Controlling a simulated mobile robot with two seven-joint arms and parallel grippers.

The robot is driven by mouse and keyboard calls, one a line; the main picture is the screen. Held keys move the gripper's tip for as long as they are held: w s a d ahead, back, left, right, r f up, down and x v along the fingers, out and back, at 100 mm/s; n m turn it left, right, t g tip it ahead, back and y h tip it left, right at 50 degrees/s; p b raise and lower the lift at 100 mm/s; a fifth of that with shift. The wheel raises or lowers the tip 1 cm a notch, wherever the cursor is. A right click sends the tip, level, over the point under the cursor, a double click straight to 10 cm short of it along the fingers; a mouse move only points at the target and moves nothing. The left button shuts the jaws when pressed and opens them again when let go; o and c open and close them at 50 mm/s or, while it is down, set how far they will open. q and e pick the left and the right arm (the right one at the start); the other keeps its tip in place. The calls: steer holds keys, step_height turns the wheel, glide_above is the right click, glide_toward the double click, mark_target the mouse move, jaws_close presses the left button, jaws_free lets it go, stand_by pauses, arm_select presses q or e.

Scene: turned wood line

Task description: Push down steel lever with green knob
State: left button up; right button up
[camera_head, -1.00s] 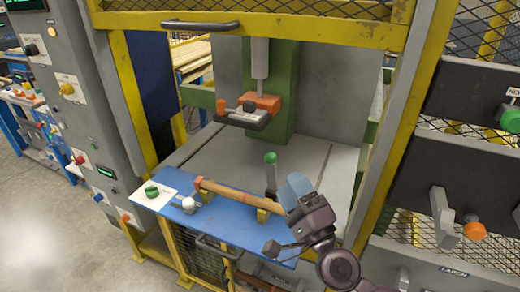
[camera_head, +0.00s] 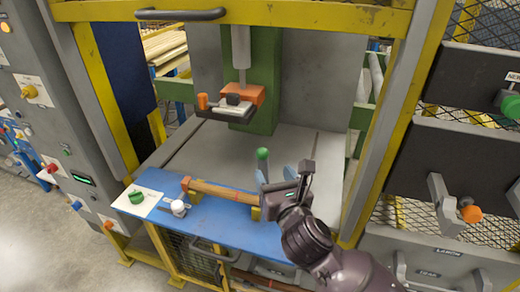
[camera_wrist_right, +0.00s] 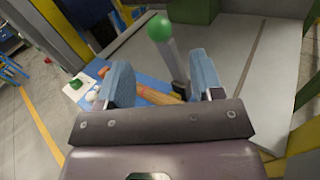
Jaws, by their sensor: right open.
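The steel lever (camera_wrist_right: 173,62) stands upright, topped by a green knob (camera_head: 262,154); the knob also shows in the right wrist view (camera_wrist_right: 159,28). My right gripper (camera_head: 283,176) is open, with its blue fingertips close to the lever. In the right wrist view its fingers (camera_wrist_right: 160,82) are spread apart, with the lever showing between and beyond them, nearer the right finger. I cannot tell whether a finger touches it. In the head view the gripper partly hides the lower lever. My left gripper is not in view.
A blue plate (camera_head: 234,232) bears a turned wooden piece (camera_head: 222,192), a white knob (camera_head: 179,207) and a green knob on a white label (camera_head: 137,197). An orange clamp block (camera_head: 243,95) hangs behind. Yellow frame posts (camera_head: 383,130) flank the opening.

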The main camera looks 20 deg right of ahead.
mark_target(260, 150)
steer(key=w, duration=1)
steer(key=shift+w+a+p, duration=0.1)
steer(key=shift+p, duration=0.2)
steer(key=shift+c, duration=0.3)
